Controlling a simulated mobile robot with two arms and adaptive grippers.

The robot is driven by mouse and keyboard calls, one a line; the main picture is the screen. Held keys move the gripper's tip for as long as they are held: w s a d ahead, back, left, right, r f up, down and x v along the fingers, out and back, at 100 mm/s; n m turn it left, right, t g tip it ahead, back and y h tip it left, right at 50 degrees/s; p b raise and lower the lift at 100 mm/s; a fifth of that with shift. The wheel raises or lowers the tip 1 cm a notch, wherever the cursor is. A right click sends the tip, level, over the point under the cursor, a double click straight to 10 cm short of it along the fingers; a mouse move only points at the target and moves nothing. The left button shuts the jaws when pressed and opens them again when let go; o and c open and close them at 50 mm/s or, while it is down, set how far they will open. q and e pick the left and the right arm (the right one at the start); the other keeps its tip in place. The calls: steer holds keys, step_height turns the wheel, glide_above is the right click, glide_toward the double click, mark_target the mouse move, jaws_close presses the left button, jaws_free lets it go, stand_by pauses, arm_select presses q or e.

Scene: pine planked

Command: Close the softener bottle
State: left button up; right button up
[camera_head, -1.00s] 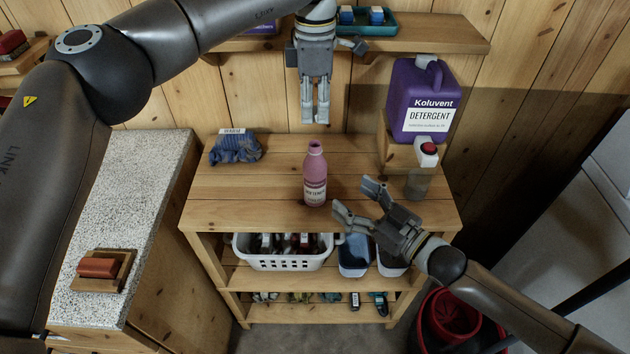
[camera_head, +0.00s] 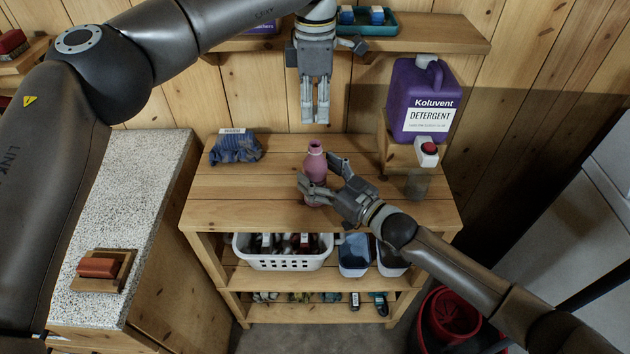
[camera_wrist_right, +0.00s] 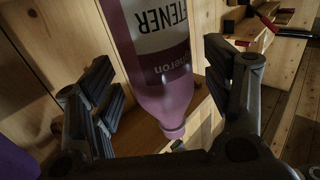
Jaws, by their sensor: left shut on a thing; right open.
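The pink softener bottle (camera_head: 315,161) stands upright on the wooden shelf unit's top, its mouth bare with no cap on it. The right wrist view shows the bottle (camera_wrist_right: 160,60) upside down, with its label and neck. My right gripper (camera_head: 318,174) is open with its fingers on either side of the bottle; the wrist view shows a gap between bottle and fingers. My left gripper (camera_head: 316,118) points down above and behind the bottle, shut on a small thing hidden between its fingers. I cannot see the cap anywhere.
A purple detergent jug (camera_head: 424,103) stands at the back right on a wooden stand, above a clear cup (camera_head: 417,184). A blue cloth bundle (camera_head: 236,149) lies at the back left of the top (camera_head: 270,182). A white basket (camera_head: 283,259) sits on the shelf below.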

steer(key=shift+w+a, duration=0.45)
steer(key=shift+a, duration=0.1)
steer(key=shift+c, duration=0.2)
steer(key=c, duration=1.5)
arm_select(q)
steer(key=shift+f, duration=2.45)
steer(key=shift+f, duration=0.15)
steer(key=shift+f, duration=0.75)
steer(key=shift+f, duration=0.6)
arm_select(e)
jaws_close()
